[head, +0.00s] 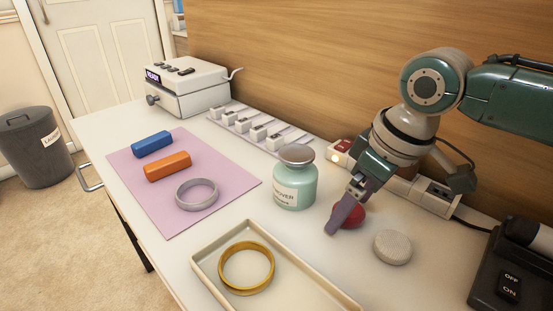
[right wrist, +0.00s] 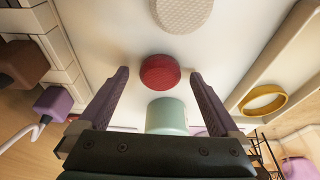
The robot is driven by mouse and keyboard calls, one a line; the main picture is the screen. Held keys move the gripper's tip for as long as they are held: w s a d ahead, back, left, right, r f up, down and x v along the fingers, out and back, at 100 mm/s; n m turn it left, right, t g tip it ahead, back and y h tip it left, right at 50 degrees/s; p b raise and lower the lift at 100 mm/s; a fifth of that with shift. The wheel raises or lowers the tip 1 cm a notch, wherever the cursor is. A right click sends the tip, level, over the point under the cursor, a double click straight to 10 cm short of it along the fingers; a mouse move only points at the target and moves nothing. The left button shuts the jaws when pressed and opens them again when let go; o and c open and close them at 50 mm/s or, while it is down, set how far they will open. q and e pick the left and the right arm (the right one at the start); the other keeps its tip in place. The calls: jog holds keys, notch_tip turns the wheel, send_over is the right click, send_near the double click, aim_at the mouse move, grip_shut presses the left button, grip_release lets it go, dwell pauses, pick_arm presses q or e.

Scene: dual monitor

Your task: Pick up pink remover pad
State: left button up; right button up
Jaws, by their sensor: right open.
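A round red pad or cap (head: 351,215) sits on the white table, partly hidden behind my right gripper in the head view. No plainly pink pad shows. A pale, textured round pad (head: 392,247) lies to its right, and shows at the top of the right wrist view (right wrist: 183,12). My right gripper (head: 340,219) is open and points down at the red piece. In the right wrist view the red piece (right wrist: 160,72) appears between the purple fingertips, with space on both sides; contact cannot be seen. My left gripper is not in view.
A green jar labelled as remover (head: 294,184) stands close left of the gripper. A cream tray (head: 210,262) holds a gold ring (head: 246,268). A power strip (head: 420,193) lies behind, and a black switch device (head: 510,265) stands at right. A pink mat (head: 220,166) lies left.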

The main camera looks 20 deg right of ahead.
jog(key=shift+c, duration=0.3)
jog(key=c, duration=1.3)
jog(key=shift+r, duration=0.1)
jog(key=shift+c, duration=0.2)
